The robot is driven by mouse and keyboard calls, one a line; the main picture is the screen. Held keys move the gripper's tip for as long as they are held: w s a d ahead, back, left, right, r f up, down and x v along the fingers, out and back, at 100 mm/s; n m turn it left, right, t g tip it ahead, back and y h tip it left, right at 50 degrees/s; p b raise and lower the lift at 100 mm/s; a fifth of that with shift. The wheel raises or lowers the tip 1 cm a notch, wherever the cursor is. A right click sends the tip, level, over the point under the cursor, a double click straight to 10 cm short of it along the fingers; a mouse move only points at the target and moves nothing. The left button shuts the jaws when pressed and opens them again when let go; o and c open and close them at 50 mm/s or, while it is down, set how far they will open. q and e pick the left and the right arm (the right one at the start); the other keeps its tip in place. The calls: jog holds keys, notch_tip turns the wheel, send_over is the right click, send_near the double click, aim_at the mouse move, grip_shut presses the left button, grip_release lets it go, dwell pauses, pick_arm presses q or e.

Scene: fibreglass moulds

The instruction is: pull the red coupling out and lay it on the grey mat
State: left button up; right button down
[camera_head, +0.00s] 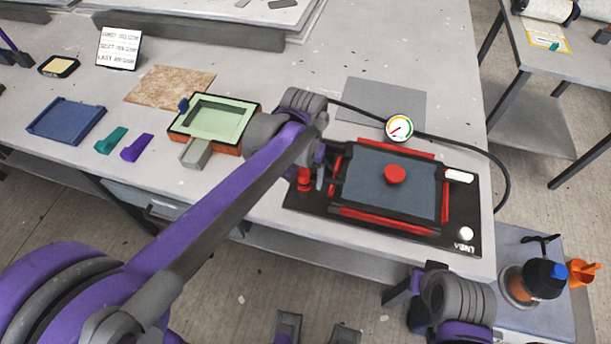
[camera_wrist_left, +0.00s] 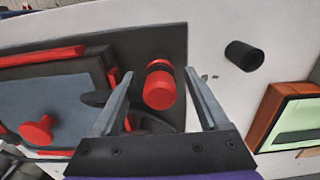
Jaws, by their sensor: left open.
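The red coupling (camera_head: 304,183) stands at the left end of the black base plate, partly hidden by my left arm in the head view. In the left wrist view the red coupling (camera_wrist_left: 159,88) shows as a short red cylinder with a dark ring, between the open fingers. My left gripper (camera_head: 318,172) is open around it, with a gap showing on each side; its fingers (camera_wrist_left: 159,74) are apart in the wrist view. The grey mat (camera_head: 375,98) lies flat and bare behind the press. Part of my right arm (camera_head: 450,300) is at the lower right; its fingers are not clear.
The press lid (camera_head: 370,190) has a red knob (camera_head: 395,174). A gauge (camera_head: 399,128) with a black hose stands near the mat's front edge. A black cylinder (camera_wrist_left: 245,55) is beside the plate. A green-lined mould (camera_head: 215,118) is left of my arm.

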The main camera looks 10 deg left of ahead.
aim_at(304, 172)
dwell(0.4)
pick_arm(q)
grip_shut()
jog(key=shift+r, duration=0.15)
dwell(0.4)
jog(key=shift+r+p, duration=2.1)
jog(key=shift+r, duration=0.8)
